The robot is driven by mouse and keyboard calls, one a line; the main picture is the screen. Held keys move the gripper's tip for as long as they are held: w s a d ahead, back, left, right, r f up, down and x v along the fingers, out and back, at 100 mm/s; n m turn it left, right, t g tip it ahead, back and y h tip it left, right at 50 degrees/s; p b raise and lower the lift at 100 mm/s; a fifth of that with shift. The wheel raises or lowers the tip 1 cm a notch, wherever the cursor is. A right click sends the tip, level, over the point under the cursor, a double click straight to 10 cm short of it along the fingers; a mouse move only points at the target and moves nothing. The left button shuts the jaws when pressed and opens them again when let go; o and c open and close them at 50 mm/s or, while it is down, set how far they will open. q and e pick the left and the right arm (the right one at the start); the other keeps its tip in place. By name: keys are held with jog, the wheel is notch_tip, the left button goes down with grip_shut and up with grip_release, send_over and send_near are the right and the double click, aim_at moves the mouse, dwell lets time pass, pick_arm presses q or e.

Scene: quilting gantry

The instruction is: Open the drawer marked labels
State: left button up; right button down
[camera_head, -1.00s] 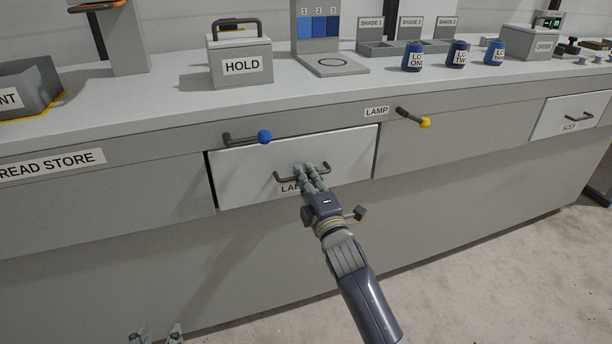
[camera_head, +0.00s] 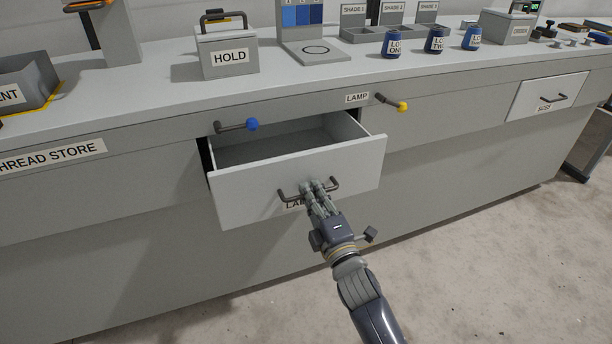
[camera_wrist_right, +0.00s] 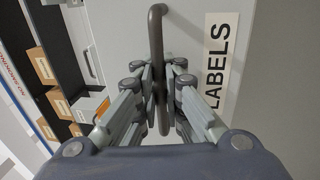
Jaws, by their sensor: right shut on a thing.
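The labels drawer (camera_head: 240,193) stands pulled out from the counter front, and its inside shows from above in the head view. The part of the interior that I see looks empty. Its dark bar handle (camera_head: 288,195) is on the drawer front. My right gripper (camera_head: 313,187) is shut on the handle near its middle and partly covers the label. In the right wrist view the gripper's fingers (camera_wrist_right: 159,85) close on both sides of the handle (camera_wrist_right: 155,25), beside the LABELS plate (camera_wrist_right: 218,62). My left gripper is not in view.
A lever with a blue knob (camera_head: 252,125) sits above the drawer, and one with a yellow knob (camera_head: 402,106) is to its right. A second drawer (camera_head: 546,97) is shut at right. HOLD box (camera_head: 229,57) and blue pots (camera_head: 436,40) stand on the counter. Floor in front is clear.

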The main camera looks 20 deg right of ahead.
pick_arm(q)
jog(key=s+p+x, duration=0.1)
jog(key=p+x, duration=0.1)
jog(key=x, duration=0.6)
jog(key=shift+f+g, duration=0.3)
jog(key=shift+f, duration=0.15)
pick_arm(e)
jog(key=s, duration=1.3)
jog(key=shift+d, duration=0.2)
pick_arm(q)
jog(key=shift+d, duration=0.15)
pick_arm(e)
jog(key=shift+f, duration=0.1)
jog(key=c, duration=1.7)
grip_release()
jog(key=shift+w, duration=0.1)
